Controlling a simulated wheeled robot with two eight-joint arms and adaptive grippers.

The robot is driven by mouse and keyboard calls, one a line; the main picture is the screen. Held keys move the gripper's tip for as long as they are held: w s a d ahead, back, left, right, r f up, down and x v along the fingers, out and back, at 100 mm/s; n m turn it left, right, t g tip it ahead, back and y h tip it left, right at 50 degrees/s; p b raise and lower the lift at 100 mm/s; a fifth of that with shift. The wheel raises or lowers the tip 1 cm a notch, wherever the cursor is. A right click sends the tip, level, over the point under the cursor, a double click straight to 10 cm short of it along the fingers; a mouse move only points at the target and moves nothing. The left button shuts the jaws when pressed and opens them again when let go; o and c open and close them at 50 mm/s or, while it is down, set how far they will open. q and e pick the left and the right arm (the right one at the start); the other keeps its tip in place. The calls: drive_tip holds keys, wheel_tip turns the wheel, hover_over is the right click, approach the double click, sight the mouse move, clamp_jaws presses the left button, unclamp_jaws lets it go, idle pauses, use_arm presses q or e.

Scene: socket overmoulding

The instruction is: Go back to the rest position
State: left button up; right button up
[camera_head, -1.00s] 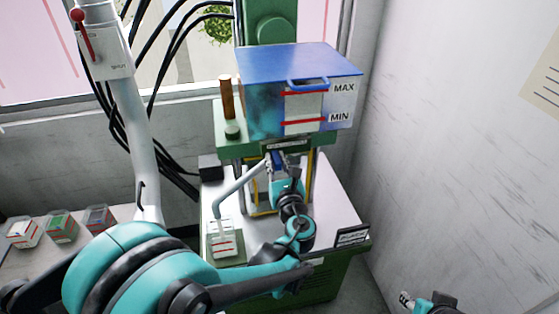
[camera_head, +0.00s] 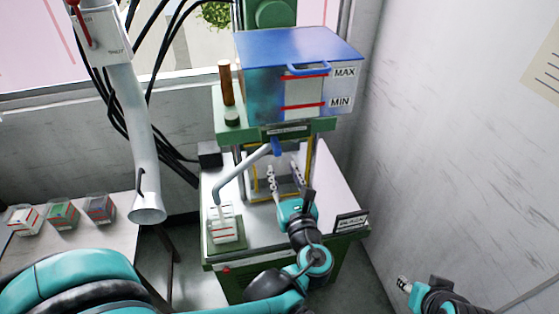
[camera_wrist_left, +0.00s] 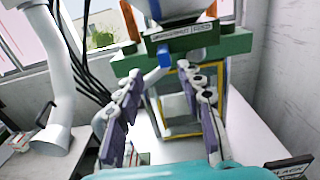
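My left gripper (camera_head: 284,174) stands in front of the green machine, over the front of its white worktop. Its two fingers are spread wide with nothing between them, as the left wrist view also shows (camera_wrist_left: 163,85). The machine's blue nozzle piece (camera_head: 277,147) is beyond the fingertips and apart from them; it also shows in the left wrist view (camera_wrist_left: 164,56). My right gripper (camera_head: 404,285) is low at the right, by the wall. It is small and partly cut off, so its opening is unclear.
The green machine (camera_head: 325,125) carries a blue-lidded tank (camera_head: 300,45) above my left gripper. A clear box (camera_head: 222,228) stands on the worktop, left of the gripper. A grey pipe (camera_head: 143,150) hangs at the left, near a side table (camera_head: 100,240) with several small boxes.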

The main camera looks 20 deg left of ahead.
use_arm(q)
drive_tip(key=shift+s+d, duration=0.3)
drive_tip(key=shift+s, duration=0.25)
drive_tip(key=shift+f, duration=0.1)
drive_tip(key=s+a+f+n+g+h+b, duration=0.1)
drive_tip(key=s+a+f+n+g+b, duration=0.15)
drive_tip(key=f+n, duration=0.3)
drive_tip(key=s+a+f+n+g+h+b, duration=0.1)
drive_tip(key=f+n+g+h+b, duration=0.15)
drive_tip(key=f+n, duration=0.3)
drive_tip(key=s+a+f+n+g+h+b, duration=0.1)
drive_tip(key=s+a+f+n+b, duration=0.1)
drive_tip(key=f+n+b, duration=0.3)
drive_tip(key=s+d+f+n+g+h+b, duration=0.1)
drive_tip(key=s+d+f+n+h, duration=0.4)
drive_tip(key=n, duration=0.8)
drive_tip(key=shift+s+d+f+g+b, duration=0.4)
drive_tip(key=shift+s+f+b, duration=0.2)
drive_tip(key=shift+f+b, duration=0.3)
